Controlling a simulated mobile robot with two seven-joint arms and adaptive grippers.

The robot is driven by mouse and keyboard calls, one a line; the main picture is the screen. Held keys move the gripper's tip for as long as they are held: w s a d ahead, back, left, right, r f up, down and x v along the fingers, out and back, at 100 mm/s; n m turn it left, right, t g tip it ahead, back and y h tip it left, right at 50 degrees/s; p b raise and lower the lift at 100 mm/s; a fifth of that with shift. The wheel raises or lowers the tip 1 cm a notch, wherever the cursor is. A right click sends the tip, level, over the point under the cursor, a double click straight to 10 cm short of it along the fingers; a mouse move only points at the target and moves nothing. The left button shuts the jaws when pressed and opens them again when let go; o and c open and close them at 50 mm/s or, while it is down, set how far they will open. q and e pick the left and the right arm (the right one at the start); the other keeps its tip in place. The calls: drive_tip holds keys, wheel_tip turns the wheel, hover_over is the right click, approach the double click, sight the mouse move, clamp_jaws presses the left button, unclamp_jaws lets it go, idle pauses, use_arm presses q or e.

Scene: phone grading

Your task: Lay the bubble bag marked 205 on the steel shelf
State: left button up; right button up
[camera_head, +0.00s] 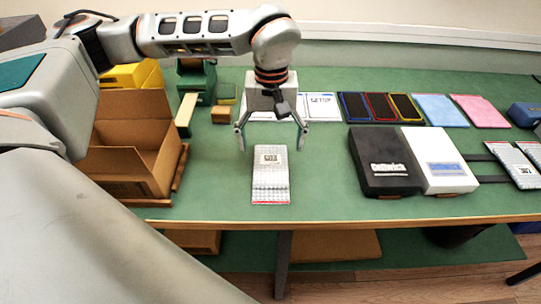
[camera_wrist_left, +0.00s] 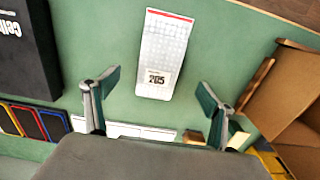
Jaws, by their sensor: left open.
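The bubble bag marked 205 (camera_head: 270,180) lies flat on the green table in front of my left gripper (camera_head: 271,142). It also shows in the left wrist view (camera_wrist_left: 163,50), with its 205 label facing up and its red-printed end away from the gripper. My left gripper (camera_wrist_left: 158,100) is open and empty, its two fingers apart and pointing down just behind the bag, not touching it. I cannot make out the steel shelf with certainty in either view. My right gripper is not in view.
An open cardboard box (camera_head: 130,150) stands to the left. A black case (camera_head: 384,170) and a white case (camera_head: 439,165) stand to the right. More bubble bags (camera_head: 512,160) lie at the far right. Framed phones (camera_head: 380,107) and coloured cloths line the back. The table around the bag is clear.

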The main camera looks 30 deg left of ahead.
use_arm(q)
wheel_tip(320, 180, down, 3)
drive_tip(key=shift+s, duration=0.1)
drive_tip(key=shift+f, duration=2.65)
drive_tip(key=c, duration=1.4)
drive_tip(key=shift+r, duration=0.1)
drive_tip(key=shift+c, duration=0.2)
wheel_tip(320, 180, up, 20)
drive_tip(key=p, duration=0.1)
drive_tip(key=m, duration=0.6)
approach(271, 169)
drive_tip(key=shift+s+d+f, duration=0.2)
drive_tip(key=shift+d+f, duration=0.6)
drive_tip(key=shift+d, duration=0.2)
